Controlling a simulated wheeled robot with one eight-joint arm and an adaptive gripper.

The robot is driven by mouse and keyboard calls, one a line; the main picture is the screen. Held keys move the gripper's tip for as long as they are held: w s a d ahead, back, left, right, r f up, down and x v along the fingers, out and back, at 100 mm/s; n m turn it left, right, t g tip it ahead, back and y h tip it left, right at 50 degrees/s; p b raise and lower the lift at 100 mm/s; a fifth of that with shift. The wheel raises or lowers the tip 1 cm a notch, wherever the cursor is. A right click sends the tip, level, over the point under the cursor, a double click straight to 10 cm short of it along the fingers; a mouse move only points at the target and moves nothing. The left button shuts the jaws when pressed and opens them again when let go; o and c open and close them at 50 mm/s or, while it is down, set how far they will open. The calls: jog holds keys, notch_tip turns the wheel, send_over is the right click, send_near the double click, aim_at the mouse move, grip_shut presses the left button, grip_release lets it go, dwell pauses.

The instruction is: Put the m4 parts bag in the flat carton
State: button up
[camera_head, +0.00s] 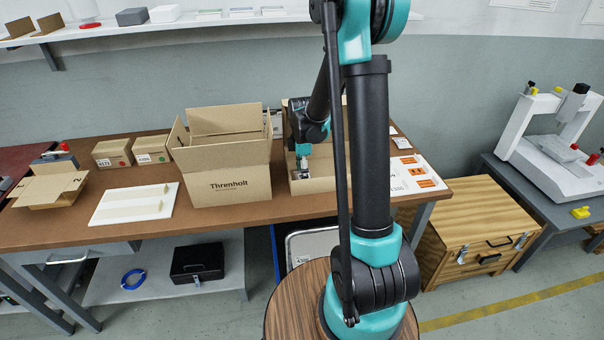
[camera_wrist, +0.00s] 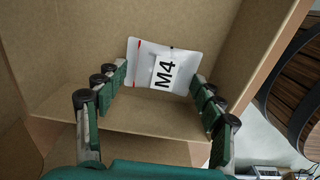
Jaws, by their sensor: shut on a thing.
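The m4 parts bag (camera_wrist: 178,56) is a small white packet with a large black "M4" and a red mark at one edge, seen in the wrist view. My gripper (camera_wrist: 160,74) is shut on it, with a finger at each side. Brown cardboard walls of an open carton (camera_wrist: 65,60) surround the bag and fingers. In the head view my gripper (camera_head: 302,170) points down into a low open carton (camera_head: 314,185), partly hidden behind my arm. The bag cannot be made out there. I cannot tell whether the bag touches the carton floor.
A taller open carton marked Threnholt (camera_head: 229,188) stands just left of the low one. A white board (camera_head: 135,203), two small boxes (camera_head: 113,153) and a small flapped carton (camera_head: 50,187) are farther left. A white sheet with orange labels (camera_head: 415,176) lies at right.

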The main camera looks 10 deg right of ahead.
jog(key=shift+f, duration=0.1)
jog(key=o, duration=0.9)
notch_tip(320, 180, up, 12)
jog(key=s+d+f+m+t, duration=0.1)
jog(key=s+f+m, duration=0.1)
jog(key=s+m, duration=0.4)
jog(key=s+d+f+m+t, duration=0.1)
jog(key=s+d+f+m, duration=0.1)
jog(key=s+m, duration=0.4)
jog(key=s+d+f+m+t, duration=0.1)
jog(key=s+f+m+t, duration=0.1)
jog(key=s+m, duration=0.4)
jog(key=shift+s+d+f, duration=0.1)
jog(key=shift+s+f, duration=0.05)
jog(key=shift+s, duration=0.55)
jog(key=shift+s+d+f, duration=0.1)
jog(key=shift+s+f, duration=0.1)
jog(key=shift+s, duration=0.45)
jog(key=shift+s+d+f, duration=0.1)
jog(key=shift+s+f, duration=0.05)
jog(key=shift+s, duration=0.55)
